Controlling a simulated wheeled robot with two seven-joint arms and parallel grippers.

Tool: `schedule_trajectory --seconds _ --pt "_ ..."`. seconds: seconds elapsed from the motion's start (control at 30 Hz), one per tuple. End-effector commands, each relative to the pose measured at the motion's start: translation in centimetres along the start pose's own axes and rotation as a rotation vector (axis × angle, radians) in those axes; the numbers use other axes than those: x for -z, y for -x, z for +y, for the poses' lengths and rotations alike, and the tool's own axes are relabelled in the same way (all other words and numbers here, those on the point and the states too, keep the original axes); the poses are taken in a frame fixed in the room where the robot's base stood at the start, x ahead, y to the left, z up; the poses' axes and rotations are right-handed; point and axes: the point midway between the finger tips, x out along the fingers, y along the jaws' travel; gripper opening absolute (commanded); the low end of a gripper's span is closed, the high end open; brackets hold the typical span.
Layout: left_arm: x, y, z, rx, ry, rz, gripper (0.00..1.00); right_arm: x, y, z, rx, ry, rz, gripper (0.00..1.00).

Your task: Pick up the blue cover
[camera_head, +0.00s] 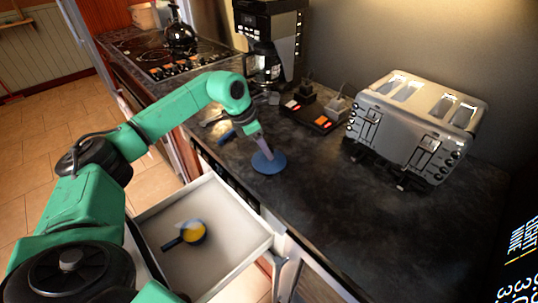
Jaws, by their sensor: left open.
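The blue cover (269,164) is a flat round disc lying on the dark countertop, near its front edge. My left gripper (262,146) reaches down from above, over the middle of the cover. Its fingers are open and their tips are at or just above the cover's centre. They hide the middle of the cover, so I cannot tell whether they touch it. My right gripper is not in view.
An open white drawer (230,250) below the counter holds a small dark blue pan (184,236) with something yellow in it. A silver toaster (418,125) stands to the right.

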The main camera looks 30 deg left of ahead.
Motion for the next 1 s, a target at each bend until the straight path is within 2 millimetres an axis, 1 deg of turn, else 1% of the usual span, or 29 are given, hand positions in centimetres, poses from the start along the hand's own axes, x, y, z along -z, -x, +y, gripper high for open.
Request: schedule_trajectory --seconds 0.03,0.1,0.3,0.33,0.37,0.4,0.47,0.5,0.87,1.0 --pt "-0.2 -0.5 0.0 0.002 0.001 0.001 0.56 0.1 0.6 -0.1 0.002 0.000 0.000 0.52" --pt "-0.1 -1.4 0.0 0.001 0.002 0.001 0.56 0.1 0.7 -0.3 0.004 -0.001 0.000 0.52" --pt "-0.1 -1.8 0.1 -0.002 0.001 -0.002 0.56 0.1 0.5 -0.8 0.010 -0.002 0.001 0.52" --pt "-0.1 -1.8 0.1 -0.002 0.001 -0.002 0.52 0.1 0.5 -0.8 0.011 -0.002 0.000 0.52" --pt "-0.1 -1.8 0.1 -0.002 0.001 -0.002 0.41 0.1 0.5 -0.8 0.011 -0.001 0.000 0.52" --pt "-0.1 -1.8 0.1 -0.002 0.001 -0.001 0.26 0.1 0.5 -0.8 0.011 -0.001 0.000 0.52" --pt "-0.1 -1.8 0.1 -0.001 0.001 -0.001 0.03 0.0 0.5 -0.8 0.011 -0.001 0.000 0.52" --pt "-0.1 -1.8 0.1 -0.001 0.001 -0.001 0.00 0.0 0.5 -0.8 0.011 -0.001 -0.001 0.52" --pt "-0.1 -1.6 0.1 -0.002 0.001 -0.002 0.00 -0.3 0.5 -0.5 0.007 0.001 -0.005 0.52" --pt "-0.7 -0.6 0.1 -0.003 -0.001 -0.004 0.00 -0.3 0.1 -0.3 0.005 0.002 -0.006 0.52"
